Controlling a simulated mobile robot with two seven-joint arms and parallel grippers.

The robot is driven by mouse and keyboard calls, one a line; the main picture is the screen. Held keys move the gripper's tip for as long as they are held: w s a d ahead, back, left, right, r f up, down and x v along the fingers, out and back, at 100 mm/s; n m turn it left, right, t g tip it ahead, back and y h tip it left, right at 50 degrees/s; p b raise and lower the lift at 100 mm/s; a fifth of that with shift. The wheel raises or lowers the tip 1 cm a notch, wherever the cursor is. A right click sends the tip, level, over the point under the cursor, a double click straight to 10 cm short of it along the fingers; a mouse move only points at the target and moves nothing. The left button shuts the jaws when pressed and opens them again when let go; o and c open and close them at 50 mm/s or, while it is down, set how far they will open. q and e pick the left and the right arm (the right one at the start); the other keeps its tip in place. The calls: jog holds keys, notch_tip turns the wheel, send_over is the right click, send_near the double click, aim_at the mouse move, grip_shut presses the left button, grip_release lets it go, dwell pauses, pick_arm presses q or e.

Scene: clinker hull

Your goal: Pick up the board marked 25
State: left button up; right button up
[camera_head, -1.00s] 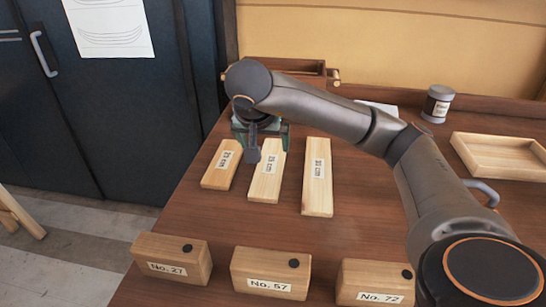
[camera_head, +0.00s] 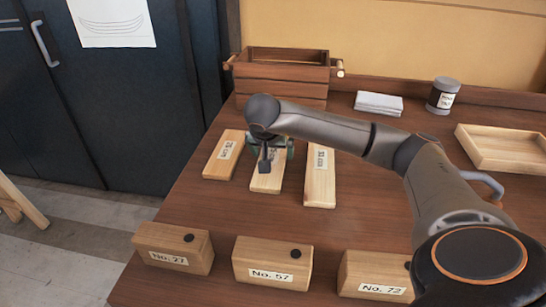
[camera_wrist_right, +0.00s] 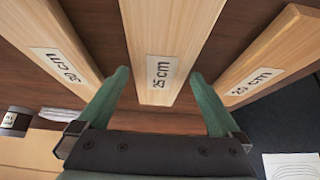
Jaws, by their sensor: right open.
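The board marked 25 cm (camera_head: 266,184) lies flat on the table as the middle one of three pale boards. My right gripper (camera_head: 274,158) is over it, hiding its far part and most of its label. The two green fingers of my right gripper (camera_wrist_right: 160,76) are apart, one on each side of this board. The gripper is open and holds nothing. Whether the fingertips are below the board's top is unclear. My left gripper is not in view.
A board (camera_head: 222,158) lies left of it and a 30 cm board (camera_head: 320,185) right. Blocks No. 27 (camera_head: 172,240), No. 57 (camera_head: 272,255) and No. 72 (camera_head: 370,265) stand in front. Behind are a wooden crate (camera_head: 285,85), white cloth (camera_head: 378,102), can (camera_head: 443,95) and tray (camera_head: 490,160).

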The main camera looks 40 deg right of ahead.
jog(key=shift+w+d+f, duration=0.1)
jog(key=shift+d+f, duration=0.05)
jog(key=shift+f, duration=0.15)
jog(key=shift+c, duration=0.2)
jog(key=shift+r, duration=0.1)
jog(key=c, duration=1.2)
